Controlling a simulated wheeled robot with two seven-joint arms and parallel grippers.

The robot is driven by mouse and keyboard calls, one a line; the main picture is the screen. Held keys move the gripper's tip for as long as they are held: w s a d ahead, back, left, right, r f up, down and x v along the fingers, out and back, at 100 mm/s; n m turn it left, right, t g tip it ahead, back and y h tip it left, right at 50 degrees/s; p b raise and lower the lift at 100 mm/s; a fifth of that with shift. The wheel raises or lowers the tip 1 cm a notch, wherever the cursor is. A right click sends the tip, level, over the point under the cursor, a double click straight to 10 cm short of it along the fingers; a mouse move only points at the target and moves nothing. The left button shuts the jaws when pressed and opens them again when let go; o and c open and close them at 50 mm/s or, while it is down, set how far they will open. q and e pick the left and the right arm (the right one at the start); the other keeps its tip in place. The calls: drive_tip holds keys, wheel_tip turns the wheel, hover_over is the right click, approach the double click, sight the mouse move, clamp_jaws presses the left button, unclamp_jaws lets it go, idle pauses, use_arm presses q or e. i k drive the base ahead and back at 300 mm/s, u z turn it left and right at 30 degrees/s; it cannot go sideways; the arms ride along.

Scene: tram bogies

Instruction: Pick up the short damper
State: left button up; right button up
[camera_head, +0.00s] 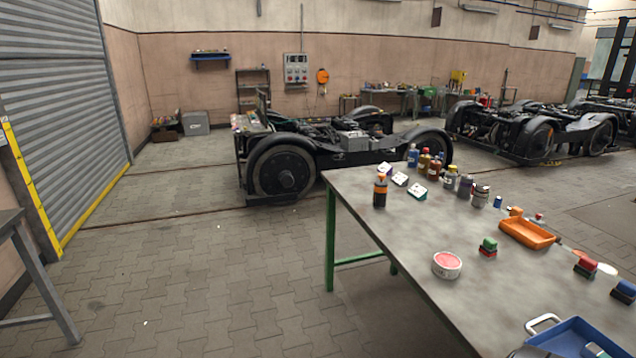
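I cannot make out a short damper in this view. A dark tram bogie (345,145) with a large wheel stands on the floor behind the table, and its small parts are too far off to tell apart. Another dark bogie (520,130) stands farther right. Neither of my grippers shows in the head view.
A grey-topped table (400,240) with green legs fills the right front. On it are several bottles and cans, an orange tray (527,233), a round tin (447,265) and a blue tray (578,340). The paved floor (220,270) at left centre is clear. A roller door (60,110) stands left.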

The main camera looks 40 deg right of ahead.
sight(380, 189)
drive_tip(key=i, duration=1.35)
drive_tip(key=z, duration=3.25)
drive_tip(key=i, duration=0.5)
drive_tip(key=u, duration=0.1)
